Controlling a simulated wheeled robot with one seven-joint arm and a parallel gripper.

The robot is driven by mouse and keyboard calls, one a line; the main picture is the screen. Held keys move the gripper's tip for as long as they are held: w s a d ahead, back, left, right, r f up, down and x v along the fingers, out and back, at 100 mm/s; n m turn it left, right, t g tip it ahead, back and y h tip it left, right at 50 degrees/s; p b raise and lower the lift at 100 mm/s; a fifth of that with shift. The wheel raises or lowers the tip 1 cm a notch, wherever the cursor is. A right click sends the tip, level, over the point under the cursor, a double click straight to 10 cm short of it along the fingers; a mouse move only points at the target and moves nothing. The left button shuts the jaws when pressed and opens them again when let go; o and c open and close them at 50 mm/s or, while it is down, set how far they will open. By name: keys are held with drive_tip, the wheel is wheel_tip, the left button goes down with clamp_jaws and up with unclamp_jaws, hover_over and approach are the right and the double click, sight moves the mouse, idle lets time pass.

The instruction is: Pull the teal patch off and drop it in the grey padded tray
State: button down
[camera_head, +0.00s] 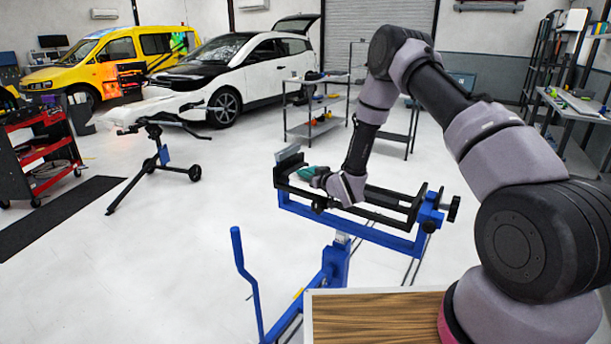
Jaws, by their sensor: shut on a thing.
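The teal patch (304,172) shows as a small teal shape at the left end of the black holder (390,197) on a blue stand. My gripper (318,179) reaches down to that end from the right and is shut on the teal patch. The fingers are small here and partly hidden by my wrist. I cannot tell how much of the patch is still stuck down. A small grey tilted panel (288,153) stands just behind the patch. I cannot make out a grey padded tray for certain.
A wood-topped surface (375,318) with a light edge is at the front, beside my arm's base. A shelf cart (315,110) stands behind the holder.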

drive_tip(key=shift+r, duration=0.4)
drive_tip(key=shift+r, duration=3.4)
drive_tip(key=shift+d, duration=0.1)
